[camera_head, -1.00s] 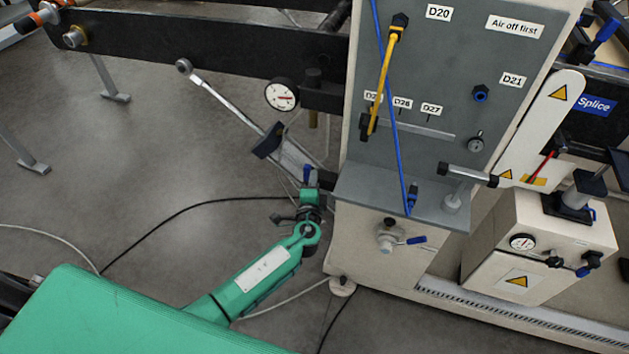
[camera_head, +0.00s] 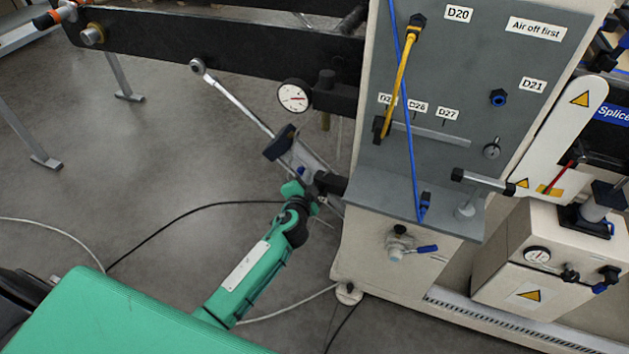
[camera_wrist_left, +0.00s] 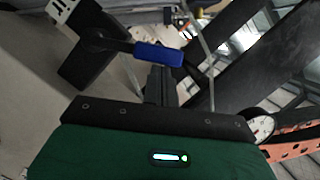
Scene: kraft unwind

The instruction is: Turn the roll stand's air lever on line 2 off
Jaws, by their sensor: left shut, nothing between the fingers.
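A lever with a blue handle (camera_wrist_left: 158,54) and a dark stem shows in the left wrist view, fixed to a black block (camera_wrist_left: 88,45). In the head view a small blue part (camera_head: 301,172) shows beside a black block (camera_head: 330,184) at the cabinet's left side, mostly hidden by my gripper. My left gripper (camera_head: 293,188) is at this spot, and its dark fingers (camera_wrist_left: 158,82) are shut and empty just below the blue handle in the wrist view. I cannot tell whether they touch it. My right gripper is out of view. No line number is readable.
The pale cabinet (camera_head: 375,270) has a second blue-handled valve (camera_head: 427,248) on its front. Yellow and blue hoses cross its grey panel, with a sign "Air off first" (camera_head: 536,28). A gauge (camera_head: 294,95) and slanted rod (camera_head: 235,100) are near my arm. Floor at left is open.

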